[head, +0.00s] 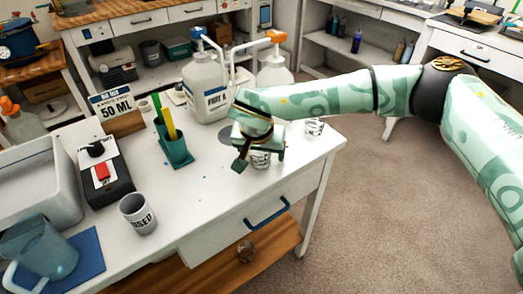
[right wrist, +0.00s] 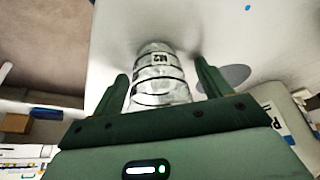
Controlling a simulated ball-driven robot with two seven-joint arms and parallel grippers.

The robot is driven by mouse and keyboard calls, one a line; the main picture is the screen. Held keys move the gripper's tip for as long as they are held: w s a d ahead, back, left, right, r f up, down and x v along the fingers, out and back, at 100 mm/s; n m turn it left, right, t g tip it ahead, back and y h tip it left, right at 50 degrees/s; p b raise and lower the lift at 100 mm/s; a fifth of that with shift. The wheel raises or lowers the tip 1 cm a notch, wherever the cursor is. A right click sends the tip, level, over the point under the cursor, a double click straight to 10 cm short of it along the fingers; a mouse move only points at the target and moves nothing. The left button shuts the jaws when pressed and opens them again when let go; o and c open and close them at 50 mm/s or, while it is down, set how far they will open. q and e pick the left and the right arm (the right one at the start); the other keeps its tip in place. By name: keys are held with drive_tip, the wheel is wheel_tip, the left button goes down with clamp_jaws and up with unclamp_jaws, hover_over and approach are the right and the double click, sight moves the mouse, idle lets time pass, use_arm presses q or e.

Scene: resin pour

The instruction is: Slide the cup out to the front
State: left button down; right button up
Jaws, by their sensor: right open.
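A clear cup with dark bands and a small printed label (right wrist: 162,84) stands between the two fingers of my right gripper (right wrist: 160,78) in the right wrist view. The fingers are open, one on each side of it, with a visible gap on the right side. In the head view the right gripper (head: 247,158) is over the worktable, and the cup (head: 262,161) shows partly below it, mostly hidden by the gripper. My left gripper is not in view.
On the white table (head: 205,205) stand pump jugs (head: 205,90) behind the gripper, a teal holder with sticks (head: 175,150) to its left, a "50 ML" sign (head: 113,103), a cup labelled "USED" (head: 138,213) and a blue pitcher (head: 42,250). The table's front middle is clear.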

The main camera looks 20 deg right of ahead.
use_arm(q)
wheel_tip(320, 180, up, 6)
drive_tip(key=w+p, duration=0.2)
drive_tip(key=p, duration=0.4)
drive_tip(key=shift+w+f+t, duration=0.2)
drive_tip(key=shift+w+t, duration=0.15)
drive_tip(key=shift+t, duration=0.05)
use_arm(e)
drive_tip(key=v, duration=1.6)
drive_tip(key=shift+s, duration=0.15)
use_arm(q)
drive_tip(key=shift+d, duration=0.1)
